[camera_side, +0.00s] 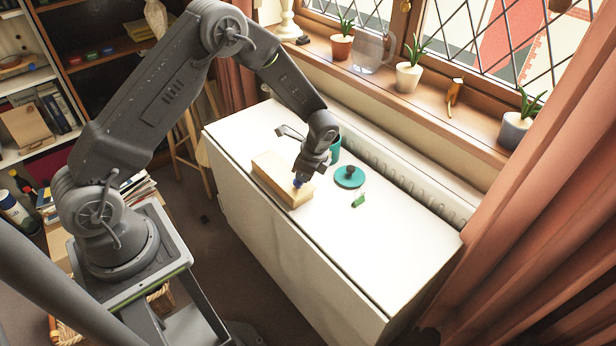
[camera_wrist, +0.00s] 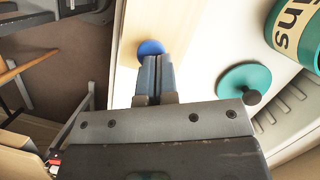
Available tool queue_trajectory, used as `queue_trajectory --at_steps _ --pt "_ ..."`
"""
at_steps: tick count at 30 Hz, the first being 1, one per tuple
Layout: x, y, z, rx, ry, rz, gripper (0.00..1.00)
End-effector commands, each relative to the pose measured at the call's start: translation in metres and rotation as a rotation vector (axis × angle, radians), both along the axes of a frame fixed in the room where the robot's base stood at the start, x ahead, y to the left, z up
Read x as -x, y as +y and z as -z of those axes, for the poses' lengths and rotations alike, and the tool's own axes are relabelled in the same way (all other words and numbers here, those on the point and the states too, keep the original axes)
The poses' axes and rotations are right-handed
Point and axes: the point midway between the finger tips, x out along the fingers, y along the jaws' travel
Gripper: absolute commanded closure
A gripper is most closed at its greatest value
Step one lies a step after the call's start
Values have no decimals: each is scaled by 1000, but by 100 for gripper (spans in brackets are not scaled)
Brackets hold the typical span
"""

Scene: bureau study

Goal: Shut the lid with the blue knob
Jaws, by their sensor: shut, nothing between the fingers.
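A pale wooden box (camera_side: 270,175) lies on the white cabinet top, and its light wood top (camera_wrist: 180,22) shows in the wrist view. The lid looks flat on the box, though my gripper hides part of it and I cannot tell if it is fully shut. The blue knob (camera_side: 297,184) is near the box's right end; it also shows in the wrist view (camera_wrist: 150,47). My gripper (camera_side: 300,177) is shut and empty, pointing down right by the knob. In the wrist view the fingertips (camera_wrist: 158,58) overlap the knob's edge; I cannot tell whether they touch.
A teal canister (camera_side: 335,150) stands behind my gripper. A round teal lid with a dark knob (camera_side: 344,181) lies right of the box, with a small green item (camera_side: 358,200) near it. The cabinet top (camera_side: 400,235) is clear at the right. Potted plants line the windowsill.

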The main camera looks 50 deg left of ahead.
Motion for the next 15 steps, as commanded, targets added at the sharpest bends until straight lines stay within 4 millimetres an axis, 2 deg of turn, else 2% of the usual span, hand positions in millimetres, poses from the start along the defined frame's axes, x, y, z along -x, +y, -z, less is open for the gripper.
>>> queue_trajectory --at_steps 9,15 --pt "-1 -3 0 1 1 1 100" --pt "-14 -28 -6 0 -1 3 100"
